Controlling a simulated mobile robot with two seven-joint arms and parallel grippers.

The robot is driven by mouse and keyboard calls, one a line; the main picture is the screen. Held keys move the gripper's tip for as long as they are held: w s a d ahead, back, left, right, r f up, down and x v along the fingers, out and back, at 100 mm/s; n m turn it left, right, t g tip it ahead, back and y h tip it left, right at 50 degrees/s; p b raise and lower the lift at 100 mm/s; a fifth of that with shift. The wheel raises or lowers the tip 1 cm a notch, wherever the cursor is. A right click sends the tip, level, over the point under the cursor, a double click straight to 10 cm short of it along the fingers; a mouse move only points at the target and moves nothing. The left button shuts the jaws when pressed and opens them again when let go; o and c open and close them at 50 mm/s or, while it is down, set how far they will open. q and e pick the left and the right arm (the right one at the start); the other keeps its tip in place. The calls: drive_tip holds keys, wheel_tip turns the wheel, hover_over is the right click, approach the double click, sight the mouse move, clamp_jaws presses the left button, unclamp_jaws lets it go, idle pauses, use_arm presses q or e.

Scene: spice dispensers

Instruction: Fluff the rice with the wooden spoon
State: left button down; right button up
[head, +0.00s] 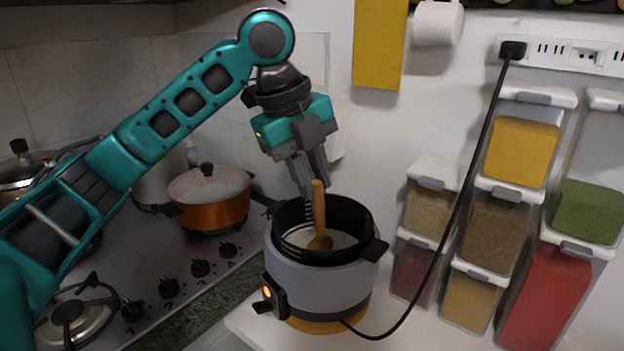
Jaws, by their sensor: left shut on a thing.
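The wooden spoon (319,210) stands nearly upright inside the rice cooker (325,282). Its bowl end is down at the pale rice (342,238). The cooker is grey with a black inner pot and rim, has no lid on, and an orange light glows on its front. My left gripper (311,187) points down over the pot and is shut on the top of the spoon's handle. The front wall of the pot hides part of the rice. My right gripper is not in view.
A stove (180,283) with an orange lidded pot (212,197) is to the left. Stacked spice dispensers (497,232) stand to the right. A black cord (457,200) runs from the wall outlet to the cooker. A white mug (437,24) hangs above.

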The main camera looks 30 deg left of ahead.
use_arm(q)
drive_tip(key=s+d+r, duration=0.2)
drive_tip(key=s+r, duration=0.3)
drive_tip(key=r, duration=0.6)
idle(0.3)
drive_tip(key=shift+w, duration=0.1)
wheel_tip(320, 180, up, 5)
idle(0.7)
idle(1.1)
